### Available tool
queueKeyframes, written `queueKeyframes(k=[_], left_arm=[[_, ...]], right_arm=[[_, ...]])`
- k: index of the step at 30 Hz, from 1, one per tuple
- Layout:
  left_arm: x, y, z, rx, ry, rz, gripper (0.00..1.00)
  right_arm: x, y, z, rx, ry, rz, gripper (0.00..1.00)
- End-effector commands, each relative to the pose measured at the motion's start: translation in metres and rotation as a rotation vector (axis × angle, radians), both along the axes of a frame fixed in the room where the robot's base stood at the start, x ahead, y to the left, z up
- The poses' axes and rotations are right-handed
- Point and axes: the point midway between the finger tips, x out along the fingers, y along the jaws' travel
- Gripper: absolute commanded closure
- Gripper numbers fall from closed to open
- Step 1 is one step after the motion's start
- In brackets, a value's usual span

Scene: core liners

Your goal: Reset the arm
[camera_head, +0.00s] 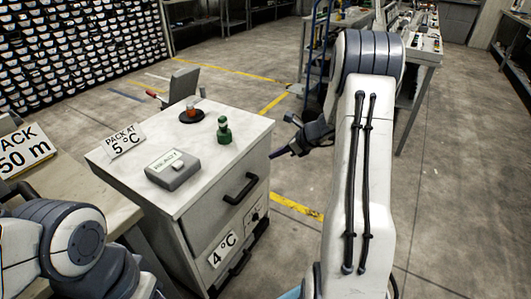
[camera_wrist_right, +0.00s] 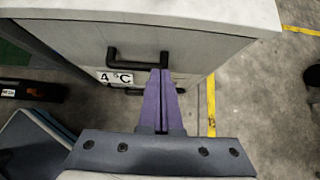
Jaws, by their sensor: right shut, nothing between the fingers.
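My right arm (camera_head: 345,190) comes up at the right of the head view and bends away from me. Its gripper (camera_head: 277,154) hangs in the air just right of the white cabinet (camera_head: 208,215). The purple fingers (camera_wrist_right: 160,80) are shut against each other in the wrist view, with nothing between them. They overlap the cabinet's lower front in that picture, but I see no contact. My left arm (camera_head: 75,250) shows at the lower left; its gripper is out of view.
On the cabinet top stand a grey box with a button (camera_head: 173,170), a green bottle (camera_head: 224,131) and an orange item (camera_head: 191,111) on a dark disc. The cabinet front has black handles (camera_head: 241,189) and a 4 °C sign (camera_head: 222,249). Open floor (camera_head: 455,200) lies right.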

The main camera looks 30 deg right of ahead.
Motion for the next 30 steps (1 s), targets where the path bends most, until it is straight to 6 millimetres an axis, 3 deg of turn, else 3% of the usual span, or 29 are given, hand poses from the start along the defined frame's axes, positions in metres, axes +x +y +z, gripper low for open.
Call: queueKeyframes(k=[6,9,11,14,16,20,24,27,30], left_arm=[[0.000,0.000,0.000,0.000,0.000,0.000,0.50],[0.000,0.000,0.000,0.000,0.000,0.000,0.50],[0.000,0.000,0.000,0.000,0.000,0.000,0.50],[0.000,0.000,0.000,0.000,0.000,0.000,0.50],[0.000,0.000,0.000,0.000,0.000,0.000,0.50],[0.000,0.000,0.000,0.000,0.000,0.000,0.50],[0.000,0.000,0.000,0.000,0.000,0.000,0.50],[0.000,0.000,0.000,0.000,0.000,0.000,0.50],[0.000,0.000,0.000,0.000,0.000,0.000,0.50]], right_arm=[[-0.003,-0.001,0.003,-0.001,0.001,0.002,1.00],[-0.002,0.014,0.007,-0.020,-0.002,0.055,1.00],[-0.002,0.035,0.013,-0.051,-0.008,0.137,1.00],[-0.009,0.093,0.027,-0.135,-0.028,0.365,1.00],[-0.023,0.143,0.039,-0.215,-0.053,0.584,1.00],[-0.071,0.230,0.058,-0.379,-0.130,1.037,1.00],[-0.148,0.302,0.074,-0.565,-0.261,1.585,1.00],[-0.203,0.328,0.081,-0.687,-0.372,1.948,1.00],[-0.243,0.336,0.084,-0.784,-0.474,2.233,1.00]])
